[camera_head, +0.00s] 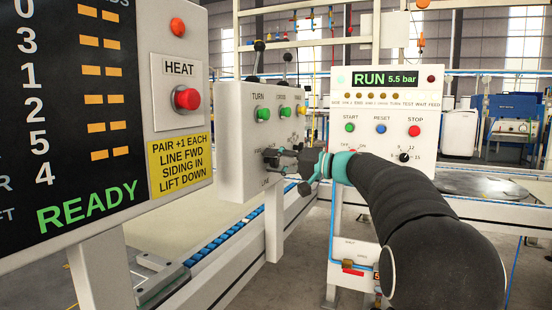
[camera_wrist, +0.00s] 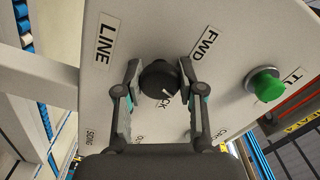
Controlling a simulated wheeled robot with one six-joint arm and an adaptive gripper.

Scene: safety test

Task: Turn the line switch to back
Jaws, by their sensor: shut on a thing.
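The line switch is a round black knob (camera_wrist: 158,78) on a pale panel, close to a LINE label (camera_wrist: 106,42) and a FWD label (camera_wrist: 203,47) in the wrist view. A label ending in "CK" is partly hidden beside the knob. A short white mark shows on the knob's lower edge, on the side of that "CK" label. My gripper (camera_wrist: 160,76) is shut on the knob, with one finger on each side. In the head view my gripper (camera_head: 284,160) reaches the front of the switch box (camera_head: 237,155) and largely hides the knob.
A green button (camera_wrist: 265,86) is right of the knob in the wrist view. In the head view, a READY board (camera_head: 85,210) with a red HEAT button (camera_head: 187,98) stands close at left. A RUN panel (camera_head: 384,105) with buttons stands behind my arm.

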